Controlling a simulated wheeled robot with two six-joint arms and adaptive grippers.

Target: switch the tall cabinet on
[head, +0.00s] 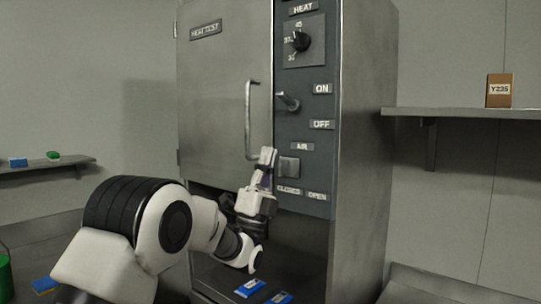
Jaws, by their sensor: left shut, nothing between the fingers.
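The tall cabinet (225,85) is grey metal with a closed door, a long vertical handle (250,120) and a "HEAT TEST" plate. Its dark control panel (310,180) is on the right of the front. A lever switch (288,102) sticks out there, beside the ON label (322,88) above and the OFF label (321,125) below. I cannot tell which way it is set. My left gripper (268,156) is shut and empty, fingers pointing up, in front of the panel's left edge. It is below the lever and apart from it. My right gripper is out of view.
A heat dial (300,41) is above the lever. A square AIR switch (289,167) sits just right of my left fingertips. Blue packets (250,287) lie below the panel. A right shelf (460,112) holds a brown box (499,90) marked Y235.

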